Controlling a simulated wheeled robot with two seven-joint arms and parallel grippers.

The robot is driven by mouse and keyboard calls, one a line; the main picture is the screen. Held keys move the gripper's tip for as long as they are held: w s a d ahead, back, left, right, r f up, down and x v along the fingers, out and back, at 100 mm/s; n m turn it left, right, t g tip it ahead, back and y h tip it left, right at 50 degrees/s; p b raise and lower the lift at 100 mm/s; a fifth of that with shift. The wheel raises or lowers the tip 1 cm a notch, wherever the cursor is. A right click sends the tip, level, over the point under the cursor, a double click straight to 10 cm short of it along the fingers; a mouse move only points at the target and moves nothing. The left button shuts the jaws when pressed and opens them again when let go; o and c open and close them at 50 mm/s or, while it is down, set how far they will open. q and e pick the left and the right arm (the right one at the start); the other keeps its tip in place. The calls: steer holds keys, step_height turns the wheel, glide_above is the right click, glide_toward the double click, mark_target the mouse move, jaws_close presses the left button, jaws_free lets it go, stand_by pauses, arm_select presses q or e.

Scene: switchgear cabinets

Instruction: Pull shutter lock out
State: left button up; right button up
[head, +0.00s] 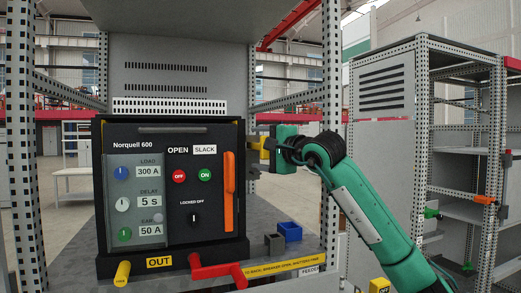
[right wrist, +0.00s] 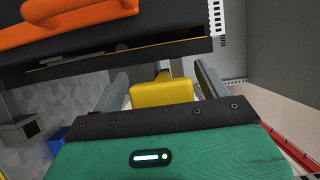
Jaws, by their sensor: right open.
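A yellow block, seemingly the shutter lock, shows between my right gripper's fingers in the right wrist view (right wrist: 162,91). A narrower yellow part runs from it toward the cabinet unit. In the head view yellow shows at the right side of the black breaker unit (head: 172,130), partly hidden by the gripper. My right gripper (head: 256,150) reaches in from the right, its fingers open on either side of the yellow block. In the right wrist view there are gaps between block and fingers, so I cannot see any contact. My left gripper is not in view.
The breaker front has an orange handle (head: 229,190). Below are a red handle (head: 216,269) and a yellow knob (head: 122,273) beside the OUT label. A blue bin (head: 289,231) and a grey bin (head: 273,243) stand on the shelf. A perforated post (head: 331,120) stands close to my right arm.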

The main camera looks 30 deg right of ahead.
steer(key=shift+s, duration=0.1)
steer(key=shift+s+d+b, duration=0.1)
steer(key=shift+s+b, duration=0.2)
steer(key=s+d+b, duration=0.2)
steer(key=s+b, duration=0.3)
steer(key=s, duration=0.8)
steer(key=shift+w, duration=0.1)
